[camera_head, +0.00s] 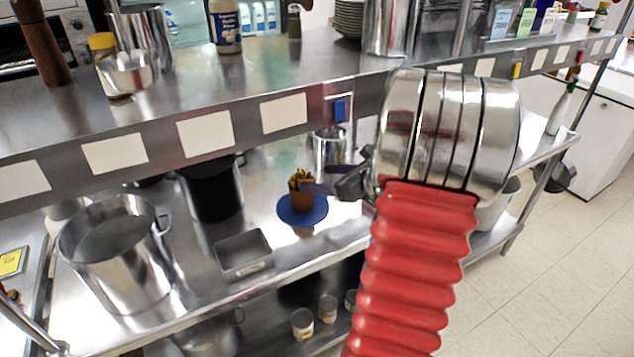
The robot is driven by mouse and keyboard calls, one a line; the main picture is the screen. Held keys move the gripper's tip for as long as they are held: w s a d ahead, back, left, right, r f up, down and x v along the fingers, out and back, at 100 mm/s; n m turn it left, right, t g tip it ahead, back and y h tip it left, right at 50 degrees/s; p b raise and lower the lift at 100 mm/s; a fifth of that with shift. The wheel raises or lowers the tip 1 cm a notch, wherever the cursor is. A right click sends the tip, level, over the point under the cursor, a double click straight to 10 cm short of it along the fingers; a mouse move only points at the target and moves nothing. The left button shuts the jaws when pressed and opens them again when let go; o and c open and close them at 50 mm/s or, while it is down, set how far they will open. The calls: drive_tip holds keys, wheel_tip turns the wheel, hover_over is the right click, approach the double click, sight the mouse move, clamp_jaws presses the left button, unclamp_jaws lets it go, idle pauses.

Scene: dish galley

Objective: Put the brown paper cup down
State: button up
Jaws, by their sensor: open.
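The brown paper cup (302,202) stands upright on a round blue plate (288,214) on the steel counter. Several tan, stick-like pieces (300,181) poke out of its top. My gripper (314,189) is open at the cup's right side, with its dark fingers pointing left towards it. I cannot tell whether the fingers touch the cup. My red and chrome arm hides the counter to the right of the gripper.
A steel pan (243,254) lies in front and left of the plate. A black pot (212,188) and a large steel pot (118,252) stand further left. A shelf edge (240,124) with white labels runs above the counter. Bare counter lies around the plate.

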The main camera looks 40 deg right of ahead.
drive_tip(key=s+a+r+n+g+y, duration=0.1)
drive_tip(key=a+r+n+g+y, duration=0.15)
drive_tip(key=a+n, duration=0.8)
drive_tip(key=s+a+r+n+g+y, duration=0.1)
drive_tip(key=a+n+g, duration=0.35)
drive_tip(key=a, duration=1.15)
drive_tip(key=s+a+r+n+h, duration=0.1)
drive_tip(key=s+a+n, duration=0.4)
drive_tip(key=n, duration=0.5)
drive_tip(key=s+a+r+n+g+h, duration=0.1)
drive_tip(key=s+a+r+n+h, duration=0.1)
drive_tip(key=s+a+n+h, duration=0.2)
drive_tip(key=shift+s+a+n, duration=1.1)
drive_tip(key=shift+s+n, duration=1.15)
drive_tip(key=shift+n, duration=0.65)
drive_tip(key=shift+r, duration=0.1)
drive_tip(key=shift+c, duration=0.4)
